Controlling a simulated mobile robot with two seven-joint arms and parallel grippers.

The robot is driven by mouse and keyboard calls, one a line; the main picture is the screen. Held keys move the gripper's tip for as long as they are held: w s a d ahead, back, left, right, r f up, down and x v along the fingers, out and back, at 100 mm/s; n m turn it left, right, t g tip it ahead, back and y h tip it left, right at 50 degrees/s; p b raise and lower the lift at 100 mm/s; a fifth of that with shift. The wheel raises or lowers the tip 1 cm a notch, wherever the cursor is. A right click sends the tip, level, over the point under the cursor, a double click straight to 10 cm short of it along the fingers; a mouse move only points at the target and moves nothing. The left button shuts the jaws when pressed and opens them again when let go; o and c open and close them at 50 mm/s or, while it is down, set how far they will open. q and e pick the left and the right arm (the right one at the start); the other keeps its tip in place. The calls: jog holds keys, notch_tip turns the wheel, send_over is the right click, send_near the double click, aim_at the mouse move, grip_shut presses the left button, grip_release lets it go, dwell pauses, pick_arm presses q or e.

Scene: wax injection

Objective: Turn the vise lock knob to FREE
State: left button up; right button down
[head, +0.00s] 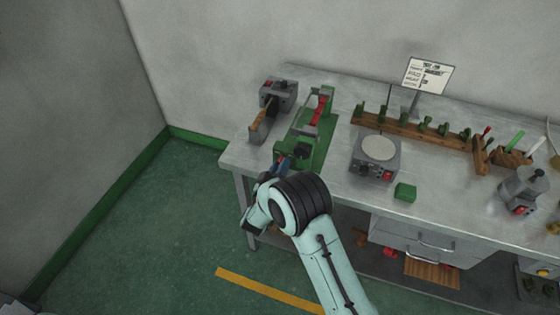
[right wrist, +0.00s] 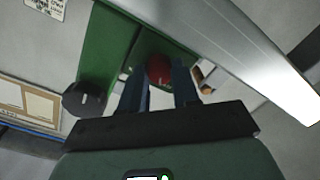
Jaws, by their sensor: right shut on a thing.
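The green vise (head: 318,148) stands near the left end of the bench, with a red part along its top. A dark knob (head: 302,151) sits at its near end; what looks like the same dark knob shows at the left in the right wrist view (right wrist: 83,99). My right gripper (head: 281,163) is at the vise's near end. In the right wrist view its two dark blue fingers (right wrist: 160,82) are shut on a round red knob (right wrist: 158,67), which lies between them against the green body. The knob's markings cannot be read. My left gripper is out of view.
A grey machine (head: 279,94) stands left of the vise. A wooden rack with green pieces (head: 408,128), a grey device with a round plate (head: 375,160) and a green block (head: 405,192) lie to the right. Bare bench separates them from the vise.

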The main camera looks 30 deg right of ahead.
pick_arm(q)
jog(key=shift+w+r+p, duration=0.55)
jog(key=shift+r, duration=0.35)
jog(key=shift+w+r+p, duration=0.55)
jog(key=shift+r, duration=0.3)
pick_arm(e)
jog(key=shift+n, duration=1.5)
jog(key=c, duration=0.8)
grip_release()
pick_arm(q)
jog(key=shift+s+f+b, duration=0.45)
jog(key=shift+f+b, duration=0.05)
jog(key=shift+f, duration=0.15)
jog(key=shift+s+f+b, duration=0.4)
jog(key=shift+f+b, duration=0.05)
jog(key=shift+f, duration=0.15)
pick_arm(e)
jog(key=v, duration=1.3)
jog(key=shift+s+a, duration=0.1)
jog(key=shift+a, duration=0.1)
